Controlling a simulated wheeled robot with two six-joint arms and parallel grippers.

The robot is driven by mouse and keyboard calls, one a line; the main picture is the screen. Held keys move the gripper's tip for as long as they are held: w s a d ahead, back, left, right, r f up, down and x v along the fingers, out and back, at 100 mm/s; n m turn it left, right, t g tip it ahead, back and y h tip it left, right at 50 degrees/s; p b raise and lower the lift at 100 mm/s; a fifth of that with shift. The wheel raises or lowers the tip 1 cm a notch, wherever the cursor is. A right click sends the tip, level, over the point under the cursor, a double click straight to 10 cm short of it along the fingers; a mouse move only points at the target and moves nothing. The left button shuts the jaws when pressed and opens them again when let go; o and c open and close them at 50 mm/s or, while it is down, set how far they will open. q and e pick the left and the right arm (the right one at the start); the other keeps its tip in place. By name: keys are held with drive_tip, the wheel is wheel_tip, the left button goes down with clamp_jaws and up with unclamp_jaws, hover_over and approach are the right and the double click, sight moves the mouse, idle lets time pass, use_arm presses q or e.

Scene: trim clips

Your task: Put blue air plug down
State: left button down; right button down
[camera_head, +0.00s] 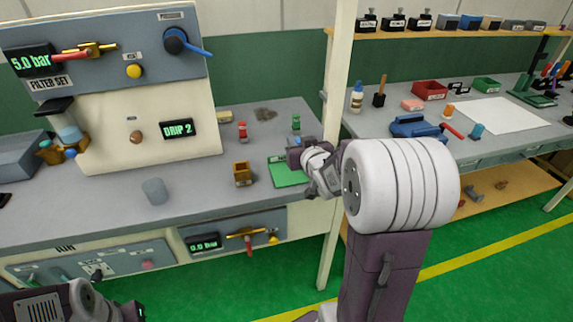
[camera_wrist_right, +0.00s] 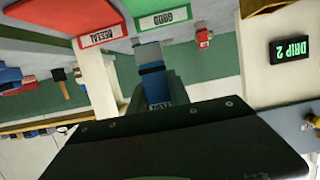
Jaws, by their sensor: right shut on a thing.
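The blue air plug (camera_wrist_right: 153,80) is between the fingers of my right gripper (camera_wrist_right: 155,95) in the right wrist view. My right gripper is shut on it, over the bench beside the green mat (camera_head: 290,175); the head view hides most of the fingers behind my wrist. The wrist view, turned over, shows the green mat (camera_wrist_right: 165,18) marked GOOD beyond the plug and a red mat (camera_wrist_right: 100,36) beside it. I cannot tell whether the plug touches the bench. Only part of my left arm shows at bottom left, and its jaws cannot be made out.
A red plug (camera_head: 242,131) and a green plug (camera_head: 296,122) stand behind on the bench. A brown open box (camera_head: 242,174) and a grey cup (camera_head: 155,191) stand to the left. The DRIP 2 panel (camera_head: 140,126) rises at the left, and a pale post (camera_head: 337,70) at the right.

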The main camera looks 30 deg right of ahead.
drive_tip(key=w+f, duration=0.1)
drive_tip(key=w, duration=0.1)
drive_tip(key=w+a+f, duration=0.1)
drive_tip(key=w, duration=0.1)
drive_tip(key=shift+a+f, duration=0.15)
drive_tip(key=shift+f, duration=0.05)
drive_tip(key=shift+w+f, duration=0.2)
drive_tip(key=shift+w, duration=0.1)
wheel_tip(320, 180, down, 4)
drive_tip(key=shift+a+r+b, duration=0.1)
drive_tip(key=shift+r+b, duration=0.1)
drive_tip(key=shift+b, duration=0.45)
drive_tip(key=shift+f, duration=0.2)
use_arm(q)
drive_tip(key=shift+f, duration=0.9)
use_arm(e)
drive_tip(key=shift+f, duration=0.15)
drive_tip(key=c, duration=1.2)
unclamp_jaws()
use_arm(q)
drive_tip(key=shift+f, duration=0.2)
